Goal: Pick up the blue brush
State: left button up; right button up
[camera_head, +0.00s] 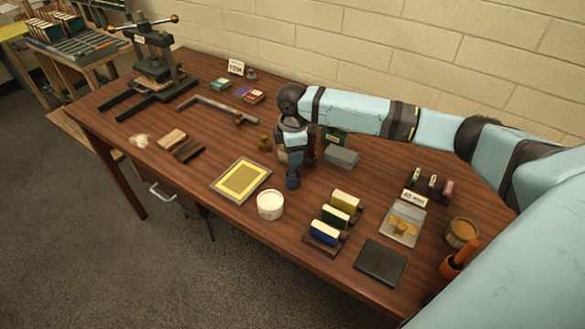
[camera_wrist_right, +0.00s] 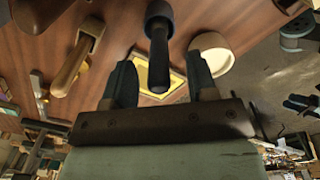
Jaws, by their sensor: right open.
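The blue brush (camera_head: 292,181) is at the middle of the wooden table, just below my right gripper (camera_head: 294,158). In the right wrist view, what looks like the same brush (camera_wrist_right: 159,50) shows a dark handle and a blue-grey collar. It lies in line with the gap between the two fingers of my right gripper (camera_wrist_right: 161,84), which are apart and hold nothing. I cannot tell how far the handle reaches between them. The arm hides part of the area around the brush in the head view. My left gripper is not in view.
A white tub (camera_head: 270,206) and a yellow framed tray (camera_head: 218,186) stand close by. Brown wooden-handled pieces (camera_head: 265,143) and a grey block (camera_head: 341,157) are near the hand. A rack of coloured blocks (camera_head: 310,240) is in front. A press (camera_head: 152,65) stands at far left.

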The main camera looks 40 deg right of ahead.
jog(key=shift+w+f, duration=0.1)
jog(key=shift+f, duration=0.85)
jog(key=shift+c, duration=0.5)
grip_shut()
jog(key=shift+r, duration=0.1)
notch_tip(320, 180, up, 20)
jog(key=shift+b, duration=0.3)
